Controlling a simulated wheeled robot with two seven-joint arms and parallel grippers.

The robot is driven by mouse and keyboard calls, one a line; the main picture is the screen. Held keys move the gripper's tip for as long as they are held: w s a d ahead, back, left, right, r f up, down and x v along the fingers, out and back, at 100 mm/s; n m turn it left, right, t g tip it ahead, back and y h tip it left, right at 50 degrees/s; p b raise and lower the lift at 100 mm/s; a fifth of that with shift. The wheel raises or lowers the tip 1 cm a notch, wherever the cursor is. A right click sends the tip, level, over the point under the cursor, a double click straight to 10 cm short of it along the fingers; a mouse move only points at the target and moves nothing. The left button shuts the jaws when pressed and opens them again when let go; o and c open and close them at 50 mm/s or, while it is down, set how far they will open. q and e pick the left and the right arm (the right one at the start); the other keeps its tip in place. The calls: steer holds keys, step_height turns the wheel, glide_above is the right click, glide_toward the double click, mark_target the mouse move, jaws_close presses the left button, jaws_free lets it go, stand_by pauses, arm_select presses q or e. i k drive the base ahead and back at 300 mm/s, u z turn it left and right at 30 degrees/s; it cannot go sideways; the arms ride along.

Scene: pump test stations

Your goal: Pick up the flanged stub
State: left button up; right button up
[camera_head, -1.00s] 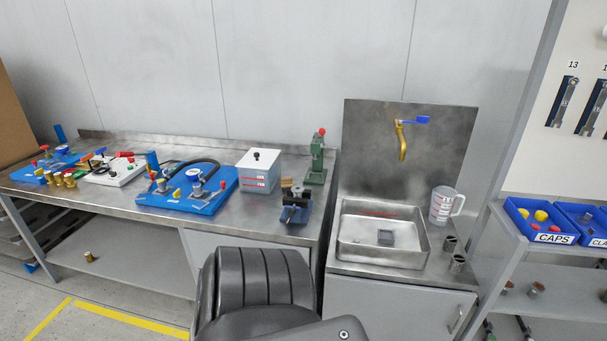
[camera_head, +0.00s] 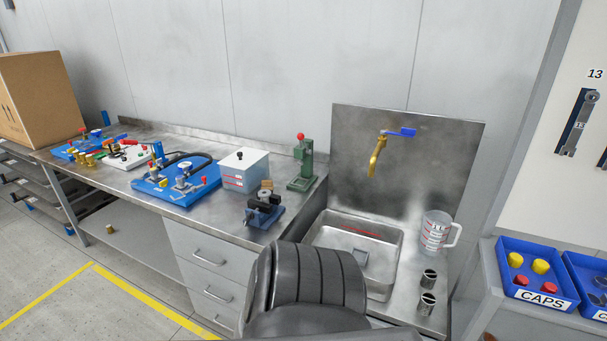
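I cannot tell for sure which piece is the flanged stub. Two short grey metal cylinders, one at the back (camera_head: 429,278) and one in front (camera_head: 426,303), stand on the counter right of the sink. Several small brass fittings (camera_head: 88,159) stand at the left of the long bench, and a brass piece (camera_head: 109,230) lies on the shelf below.
The steel sink (camera_head: 391,292) has a brass tap (camera_head: 376,160) and a measuring jug (camera_head: 435,232) beside it. The bench carries a blue pump board (camera_head: 205,192), white box (camera_head: 246,175), vise (camera_head: 263,212) and green press (camera_head: 302,172). A blue caps bin (camera_head: 537,279) is at right.

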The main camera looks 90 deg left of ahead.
mark_target(264, 195)
steer(key=u, duration=0.4)
steer(key=i, duration=0.8)
steer(key=u, duration=1.4)
steer(key=i, duration=0.65)
steer(key=u, duration=0.75)
